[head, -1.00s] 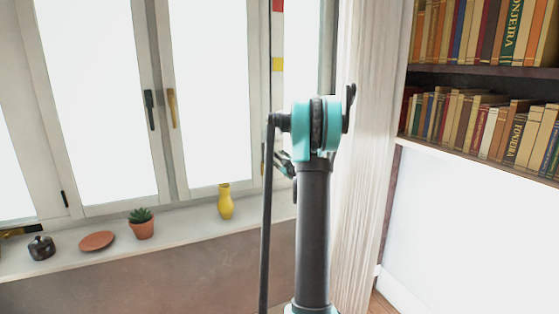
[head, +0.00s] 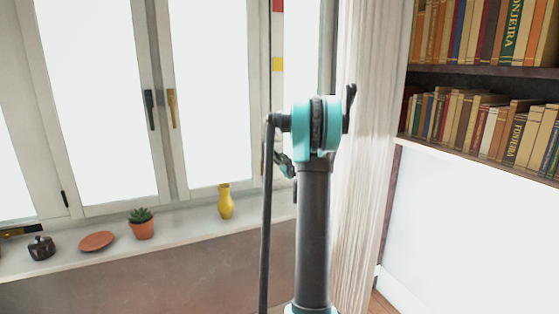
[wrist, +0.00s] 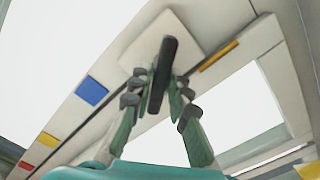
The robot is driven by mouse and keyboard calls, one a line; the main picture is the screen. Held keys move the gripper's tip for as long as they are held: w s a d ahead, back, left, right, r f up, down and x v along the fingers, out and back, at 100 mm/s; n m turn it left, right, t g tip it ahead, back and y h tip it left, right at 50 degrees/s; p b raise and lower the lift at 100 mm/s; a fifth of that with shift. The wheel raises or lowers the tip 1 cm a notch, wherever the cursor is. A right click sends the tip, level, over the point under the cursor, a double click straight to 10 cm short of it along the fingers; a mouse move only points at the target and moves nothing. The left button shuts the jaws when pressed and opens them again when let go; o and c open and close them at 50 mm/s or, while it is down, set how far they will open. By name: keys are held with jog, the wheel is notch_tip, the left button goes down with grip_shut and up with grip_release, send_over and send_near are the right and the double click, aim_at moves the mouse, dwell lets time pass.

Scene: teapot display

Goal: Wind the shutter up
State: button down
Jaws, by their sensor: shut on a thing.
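A dark, rounded bar-shaped handle (wrist: 161,75) stands out in front of a pale square plate (wrist: 172,38) on the window frame in the wrist view. My gripper (wrist: 157,88) has its green-and-grey fingers on both sides of this handle and is shut on it. In the head view only a small teal and dark part of my gripper (head: 285,165) shows beside my arm column; the handle is hidden there. The window panes (head: 208,90) are bright white, and I cannot make out the shutter or how high it stands.
The sill (head: 180,225) holds a yellow vase (head: 225,202), a potted plant (head: 141,224), a terracotta saucer (head: 97,241) and a dark lidded pot (head: 41,248). A pale curtain (head: 365,150) hangs right of my arm, beside bookshelves (head: 480,70). Window handles (head: 149,110) stick out.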

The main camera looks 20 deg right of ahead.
jog(key=m, duration=0.4)
jog(key=shift+m, duration=0.3)
jog(key=m, duration=0.3)
jog(key=shift+d+m, duration=0.1)
jog(key=shift+m, duration=0.2)
jog(key=m, duration=0.8)
jog(key=shift+d, duration=0.1)
jog(key=m, duration=0.4)
jog(key=shift+f+m, duration=0.1)
jog(key=shift+m, duration=0.2)
jog(key=m, duration=0.3)
jog(key=shift+m, duration=0.4)
jog(key=m, duration=0.3)
jog(key=shift+f+m, duration=0.1)
jog(key=shift+m, duration=1.9)
